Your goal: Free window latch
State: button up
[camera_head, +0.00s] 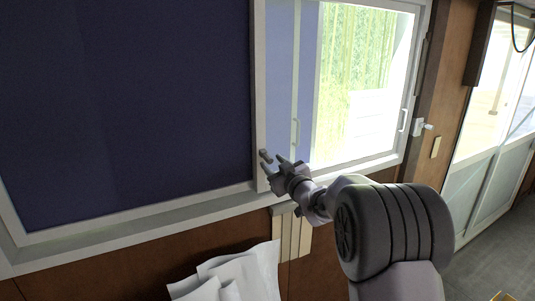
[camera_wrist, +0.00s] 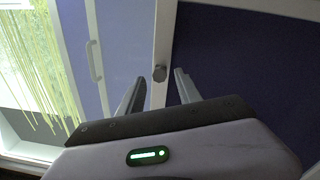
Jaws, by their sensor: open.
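The window latch is a small grey knob (camera_head: 265,155) on the white upright window frame (camera_head: 259,100), low down beside the dark pane. In the wrist view the latch (camera_wrist: 159,73) appears between and just beyond my open fingers, against the white frame. My gripper (camera_head: 274,166) is open and empty, with its fingertips close to the latch. In the wrist view my gripper (camera_wrist: 157,85) has one finger on each side of the latch's line. I cannot tell whether either finger touches it.
A dark blue pane (camera_head: 120,100) fills the left. The right window section is bright, with a white handle (camera_head: 404,120). White sheets or bags (camera_head: 230,275) lie below the sill. A glass door (camera_head: 490,130) stands at the far right, beside grey floor.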

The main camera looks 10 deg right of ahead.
aim_at(269, 157)
jog(key=p+x, duration=0.1)
jog(key=x, duration=0.3)
jog(key=shift+w+a, duration=0.1)
jog(key=shift+w, duration=0.1)
grip_shut()
jog(key=r+p, duration=0.1)
jog(key=p, duration=0.2)
jog(key=shift+s+r+g, duration=0.1)
jog(key=shift+r+g, duration=0.1)
jog(key=shift+g, duration=0.2)
jog(key=shift+r+g+p, duration=0.1)
jog(key=shift+g+p, duration=0.2)
jog(key=shift+p, duration=0.7)
jog(key=shift+g+p, duration=0.3)
jog(key=shift+p, duration=0.65)
jog(key=shift+f+h, duration=0.3)
jog(key=shift+f, duration=0.15)
